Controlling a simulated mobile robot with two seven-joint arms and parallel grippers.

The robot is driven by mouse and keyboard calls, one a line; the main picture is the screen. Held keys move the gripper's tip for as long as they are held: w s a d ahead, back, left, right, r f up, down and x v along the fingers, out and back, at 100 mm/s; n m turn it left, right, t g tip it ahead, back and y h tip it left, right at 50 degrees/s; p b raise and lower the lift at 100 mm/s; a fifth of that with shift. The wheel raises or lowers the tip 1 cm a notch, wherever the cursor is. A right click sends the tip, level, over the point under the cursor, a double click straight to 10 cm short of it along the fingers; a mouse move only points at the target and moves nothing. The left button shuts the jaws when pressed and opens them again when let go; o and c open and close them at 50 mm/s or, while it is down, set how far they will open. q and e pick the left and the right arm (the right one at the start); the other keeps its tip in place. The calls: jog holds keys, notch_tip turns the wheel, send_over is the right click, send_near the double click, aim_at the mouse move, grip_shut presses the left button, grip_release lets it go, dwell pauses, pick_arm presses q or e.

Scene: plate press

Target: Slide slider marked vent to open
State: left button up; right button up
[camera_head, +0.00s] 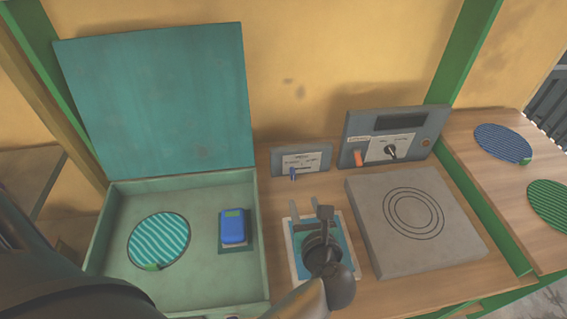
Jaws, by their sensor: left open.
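A small grey box (264,160) at the back of the bench carries a white label plate with print too small to read. A blue slider knob (293,174) sits at the left part of its plate; I cannot read whether it is the one marked vent. My left gripper (316,206) is open and empty, its two fingers apart and pointing towards the back. It is in front of the small box, a little below and right of the blue knob in the picture, and looks clear of it. My right gripper is not in view.
An open green box (200,275) is at left. A blue-white pad (297,270) lies under my gripper.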

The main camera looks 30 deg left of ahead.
aim_at(294, 175)
pick_arm(q)
jog(key=shift+w+a+f, duration=0.1)
jog(key=shift+w+a, duration=0.1)
jog(key=shift+w, duration=0.05)
jog(key=b+x, duration=0.1)
jog(key=x, duration=0.3)
jog(key=shift+f, duration=0.1)
jog(key=b+x, duration=0.2)
jog(key=x, duration=0.7)
jog(key=shift+w, duration=0.1)
jog(key=shift+w+a+f+b, duration=0.15)
jog(key=shift+w+a+b, duration=0.2)
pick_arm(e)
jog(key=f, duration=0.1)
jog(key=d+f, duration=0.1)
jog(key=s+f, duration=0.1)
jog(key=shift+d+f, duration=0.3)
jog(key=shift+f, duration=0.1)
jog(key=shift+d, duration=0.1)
pick_arm(q)
jog(key=shift+c, duration=1.2)
grip_shut()
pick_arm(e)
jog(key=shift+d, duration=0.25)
